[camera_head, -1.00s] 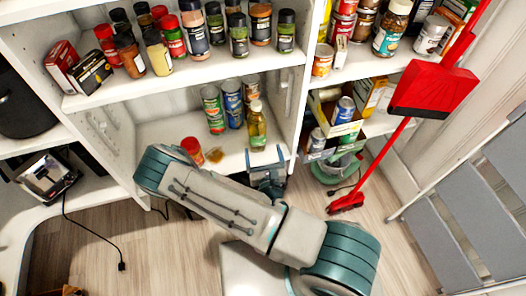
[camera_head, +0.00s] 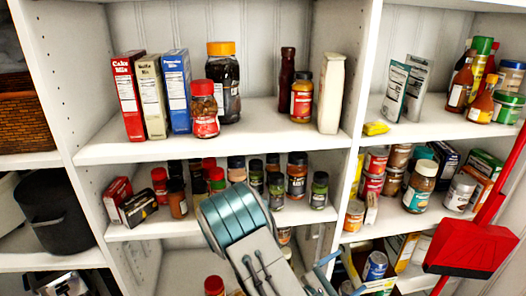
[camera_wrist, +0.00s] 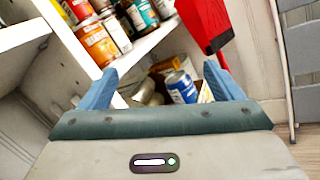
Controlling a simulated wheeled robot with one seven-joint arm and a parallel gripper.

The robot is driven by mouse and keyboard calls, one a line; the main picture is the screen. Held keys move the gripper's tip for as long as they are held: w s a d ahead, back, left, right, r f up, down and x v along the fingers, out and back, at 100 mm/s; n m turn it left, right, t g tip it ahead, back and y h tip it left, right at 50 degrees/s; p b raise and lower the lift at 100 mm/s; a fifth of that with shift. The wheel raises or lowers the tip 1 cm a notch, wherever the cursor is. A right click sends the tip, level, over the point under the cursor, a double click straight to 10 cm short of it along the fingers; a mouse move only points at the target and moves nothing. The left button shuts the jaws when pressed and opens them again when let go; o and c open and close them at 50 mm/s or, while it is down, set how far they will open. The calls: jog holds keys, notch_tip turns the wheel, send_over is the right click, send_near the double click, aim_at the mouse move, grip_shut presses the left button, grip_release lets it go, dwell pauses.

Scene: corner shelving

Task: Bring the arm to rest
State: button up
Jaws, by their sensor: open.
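My gripper (camera_wrist: 160,88) is open in the wrist view, with its two blue fingers spread wide and nothing between them. A blue can (camera_wrist: 181,87) shows beyond the fingers, apart from them. In the head view my arm (camera_head: 240,225) rises from the bottom middle, in front of the spice shelf. One blue part of my gripper (camera_head: 326,262) shows near the bottom edge; the rest is hidden or cut off.
White shelving (camera_head: 230,146) fills the head view. Spice jars (camera_head: 297,175) stand close behind my arm. A red dustpan (camera_head: 466,248) hangs at the right and also shows in the wrist view (camera_wrist: 205,22). A black pot (camera_head: 52,212) stands at the left.

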jog(key=s+d+r+m+g+y+p, duration=0.35)
jog(key=s+r+m+g+y, duration=0.35)
jog(key=s+r+m+g, duration=0.5)
jog(key=s+a+r+m+t+y+p, duration=0.1)
jog(key=a+r+m+t+y+p, duration=0.1)
jog(key=a+r+y, duration=0.3)
jog(key=s+a+r+m+t+y+p, duration=0.1)
jog(key=a+r+m+t+y+p, duration=0.1)
jog(key=a+r+m+y, duration=0.3)
jog(key=shift+s+r+t, duration=0.25)
jog(key=shift+r+t, duration=0.05)
jog(key=shift+t, duration=0.2)
